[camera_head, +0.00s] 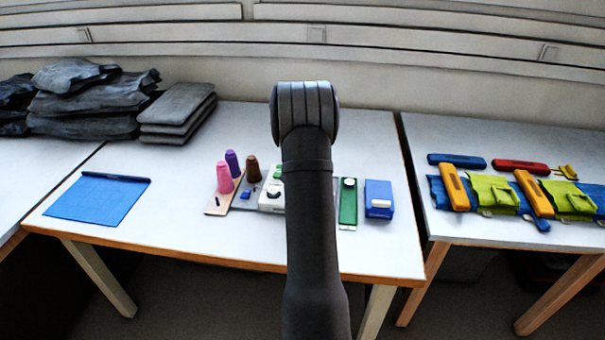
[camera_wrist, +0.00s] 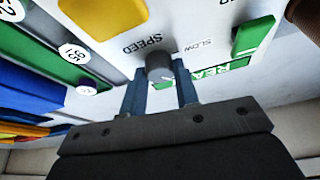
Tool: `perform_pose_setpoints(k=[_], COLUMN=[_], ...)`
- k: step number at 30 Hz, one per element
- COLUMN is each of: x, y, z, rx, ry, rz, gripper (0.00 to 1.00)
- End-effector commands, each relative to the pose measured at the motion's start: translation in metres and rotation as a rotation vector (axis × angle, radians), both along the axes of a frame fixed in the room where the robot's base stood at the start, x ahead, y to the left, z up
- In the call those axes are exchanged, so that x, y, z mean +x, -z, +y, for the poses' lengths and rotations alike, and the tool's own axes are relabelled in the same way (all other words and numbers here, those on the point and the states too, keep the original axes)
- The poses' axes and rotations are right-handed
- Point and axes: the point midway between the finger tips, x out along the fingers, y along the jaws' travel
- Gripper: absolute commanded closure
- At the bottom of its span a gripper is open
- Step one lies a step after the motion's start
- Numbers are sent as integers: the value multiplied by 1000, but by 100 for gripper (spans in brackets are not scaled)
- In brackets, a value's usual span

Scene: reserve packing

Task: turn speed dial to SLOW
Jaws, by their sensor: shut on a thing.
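The speed dial (camera_wrist: 158,64) is a dark grey round knob on a white panel (camera_wrist: 205,22) in the wrist view. The upside-down word SPEED is beside it at upper left, and SLOW is to its right. My gripper (camera_wrist: 159,70) has its two blue-grey fingers on either side of the knob and is shut on it. A pale mark shows at the knob's lower right edge, but I cannot tell the exact setting. In the head view, part of the white unit (camera_head: 268,200) shows left of my arm, which hides the gripper and dial.
By the dial are a green button (camera_wrist: 254,36), a yellow part (camera_wrist: 104,14) and a green READY label, partly hidden. Pink (camera_head: 224,178), purple (camera_head: 232,163) and brown (camera_head: 253,169) cones stand left of the unit. A blue box (camera_head: 379,200) stands right. A blue mat (camera_head: 95,200) lies left.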

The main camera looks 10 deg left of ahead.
Motion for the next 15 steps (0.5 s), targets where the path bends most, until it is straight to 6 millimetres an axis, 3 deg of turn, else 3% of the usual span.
perform_pose_setpoints(k=[15], x=[1], y=[0], z=[-4], rx=[2], ry=[-465], rz=[0], gripper=[95])
